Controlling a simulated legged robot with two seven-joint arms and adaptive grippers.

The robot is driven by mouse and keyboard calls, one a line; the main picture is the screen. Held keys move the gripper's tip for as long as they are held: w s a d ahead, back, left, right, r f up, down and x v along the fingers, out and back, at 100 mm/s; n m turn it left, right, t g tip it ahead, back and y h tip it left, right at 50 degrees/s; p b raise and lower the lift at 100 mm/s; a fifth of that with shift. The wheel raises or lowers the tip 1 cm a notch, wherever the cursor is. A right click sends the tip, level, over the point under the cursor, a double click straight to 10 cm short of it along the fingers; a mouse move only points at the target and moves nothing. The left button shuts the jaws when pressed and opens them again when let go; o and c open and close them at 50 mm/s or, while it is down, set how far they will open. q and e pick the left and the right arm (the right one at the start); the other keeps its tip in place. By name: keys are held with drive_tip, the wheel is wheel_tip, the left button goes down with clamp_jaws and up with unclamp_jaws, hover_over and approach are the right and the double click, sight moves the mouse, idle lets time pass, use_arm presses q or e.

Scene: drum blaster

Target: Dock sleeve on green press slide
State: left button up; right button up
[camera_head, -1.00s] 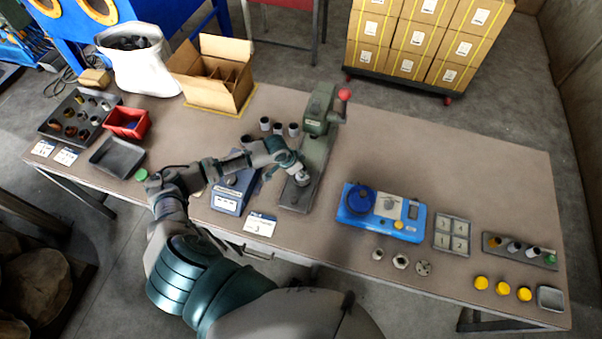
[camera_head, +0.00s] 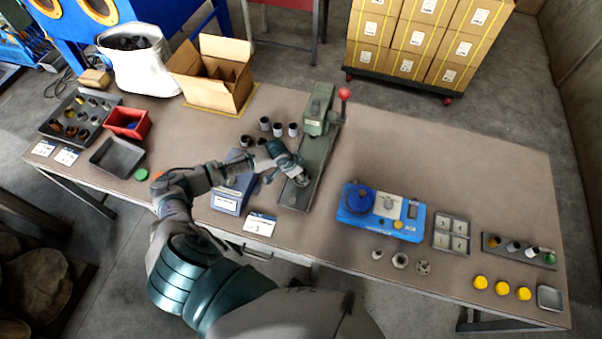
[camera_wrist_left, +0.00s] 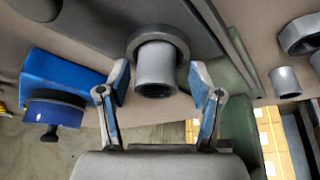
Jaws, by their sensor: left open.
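The green press (camera_head: 319,110) stands at the middle of the table, with a red-knobbed lever and a long grey-green slide (camera_head: 316,163) running toward me. My left gripper (camera_head: 300,178) is over the near part of the slide. In the left wrist view a grey sleeve (camera_wrist_left: 155,68) sits in a dark ring (camera_wrist_left: 177,37) on a flat grey plate. The left gripper (camera_wrist_left: 159,80) is open, its blue-padded fingers on either side of the sleeve, with gaps to it. In the head view the gripper hides the sleeve. My right gripper is not in view.
Several loose sleeves (camera_head: 278,129) stand left of the press. A blue box (camera_head: 228,197) lies under my forearm. A blue device with a round knob (camera_head: 358,199) stands to the right. An open carton (camera_head: 215,90) is at the back left. The back right tabletop is clear.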

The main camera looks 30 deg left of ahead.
use_arm(q)
drive_tip(key=v, duration=1.1)
drive_tip(key=shift+r+p, duration=0.3)
drive_tip(key=shift+r, duration=0.1)
drive_tip(key=shift+s, duration=0.1)
